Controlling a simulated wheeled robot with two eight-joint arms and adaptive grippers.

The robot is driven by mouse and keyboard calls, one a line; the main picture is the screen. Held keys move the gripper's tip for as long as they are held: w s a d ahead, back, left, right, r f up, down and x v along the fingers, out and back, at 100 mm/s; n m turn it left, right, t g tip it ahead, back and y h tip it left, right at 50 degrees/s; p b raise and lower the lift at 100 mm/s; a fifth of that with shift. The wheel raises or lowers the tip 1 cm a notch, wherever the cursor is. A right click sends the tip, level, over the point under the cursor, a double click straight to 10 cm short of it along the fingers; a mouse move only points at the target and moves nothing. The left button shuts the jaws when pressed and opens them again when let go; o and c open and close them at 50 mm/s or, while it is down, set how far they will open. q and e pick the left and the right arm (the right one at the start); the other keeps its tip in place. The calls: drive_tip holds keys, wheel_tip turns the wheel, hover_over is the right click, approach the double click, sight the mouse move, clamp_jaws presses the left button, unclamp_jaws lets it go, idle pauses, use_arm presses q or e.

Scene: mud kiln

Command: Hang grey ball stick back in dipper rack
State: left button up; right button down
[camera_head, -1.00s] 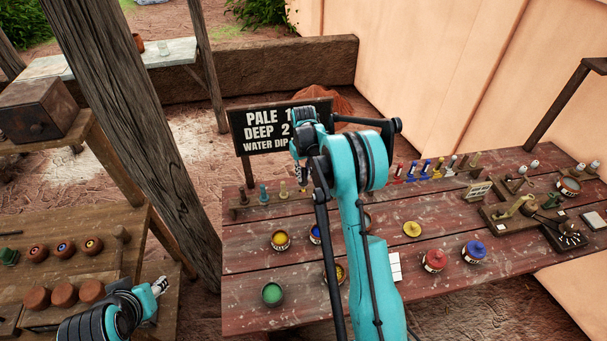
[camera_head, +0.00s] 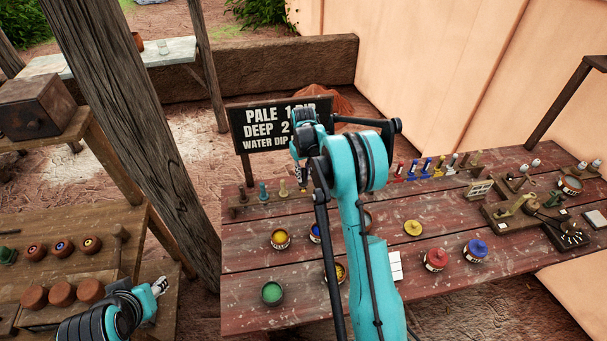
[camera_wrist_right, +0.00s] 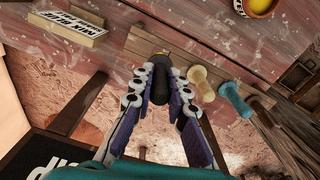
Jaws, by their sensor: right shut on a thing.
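My right gripper (camera_wrist_right: 160,106) is shut on a dark grey stick (camera_wrist_right: 162,74), whose rounded end points at the wooden dipper rack (camera_wrist_right: 140,42) in the right wrist view. I cannot tell whether the stick touches the rack. Beside it, a cream stick (camera_wrist_right: 200,82) and a teal stick (camera_wrist_right: 233,100) stand at the rack. In the head view the right gripper (camera_head: 303,178) is small and partly covered by my arm, just right of the cream stick (camera_head: 283,188) and the teal stick (camera_head: 263,191). My left gripper (camera_head: 160,286) is at lower left, its jaws unclear.
A black sign (camera_head: 262,128) stands behind the rack. On the red table, a yellow pot (camera_head: 280,240), a green pot (camera_head: 272,293), a red pot (camera_head: 435,260) and a blue pot (camera_head: 475,250) stand nearer. My right arm hides the table's middle. Several brown pots line the left bench.

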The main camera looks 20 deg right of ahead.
sight(303, 183)
drive_tip(key=shift+f, duration=0.15)
drive_tip(key=shift+f+b, duration=0.65)
drive_tip(key=shift+f, duration=0.15)
drive_tip(key=shift+f+b, duration=0.55)
drive_tip(key=shift+b, duration=0.1)
drive_tip(key=shift+f, duration=0.2)
drive_tip(key=shift+f+b, duration=0.2)
drive_tip(key=shift+b, duration=0.2)
drive_tip(key=shift+f, duration=0.15)
drive_tip(key=shift+f+b, duration=0.25)
drive_tip(key=shift+b, duration=0.2)
